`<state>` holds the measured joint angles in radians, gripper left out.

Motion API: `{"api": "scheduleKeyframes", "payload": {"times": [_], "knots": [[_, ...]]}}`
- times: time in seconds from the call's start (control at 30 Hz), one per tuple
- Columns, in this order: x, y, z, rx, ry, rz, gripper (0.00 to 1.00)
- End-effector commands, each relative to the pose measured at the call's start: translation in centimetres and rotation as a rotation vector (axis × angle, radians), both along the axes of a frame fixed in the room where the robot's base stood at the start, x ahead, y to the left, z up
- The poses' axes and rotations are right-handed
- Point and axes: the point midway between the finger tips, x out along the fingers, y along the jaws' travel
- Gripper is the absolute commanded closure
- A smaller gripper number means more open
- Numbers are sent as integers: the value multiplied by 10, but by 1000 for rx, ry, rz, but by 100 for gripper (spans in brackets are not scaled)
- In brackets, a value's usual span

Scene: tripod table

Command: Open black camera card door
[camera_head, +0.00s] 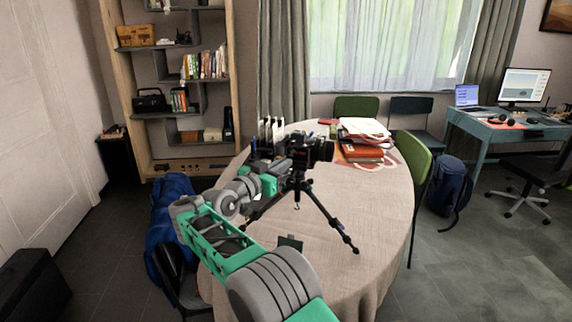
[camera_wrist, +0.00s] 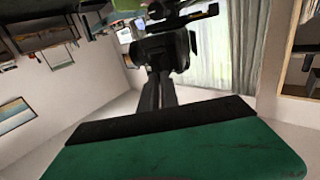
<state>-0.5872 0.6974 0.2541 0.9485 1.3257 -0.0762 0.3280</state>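The black camera (camera_head: 302,148) sits on a black tripod (camera_head: 300,187) on the round table, its lens toward the right. In the wrist view a black body, apparently the camera (camera_wrist: 163,52), is just beyond my fingers. I cannot make out the card door in either view. My gripper (camera_head: 272,158) is at the left side of the camera, close to it. In the wrist view my gripper (camera_wrist: 160,75) shows two dark fingers close together above its green body. Whether they are fully shut or touch the camera is unclear.
The round table (camera_head: 374,215) has books and papers (camera_head: 364,150) right of the tripod. A small dark green item (camera_head: 290,242) lies near a tripod foot. Green chairs (camera_head: 416,165) stand around the table. A blue bag (camera_head: 172,215) is at the left. The table's right front is clear.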

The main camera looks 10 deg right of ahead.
Motion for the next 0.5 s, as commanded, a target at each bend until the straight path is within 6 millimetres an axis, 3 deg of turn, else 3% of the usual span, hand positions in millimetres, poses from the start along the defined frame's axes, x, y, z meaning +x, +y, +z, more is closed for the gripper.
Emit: {"api": "scheduleKeyframes", "payload": {"times": [0.5], "knots": [[5,5,-2,-1,5,-107,100]]}}
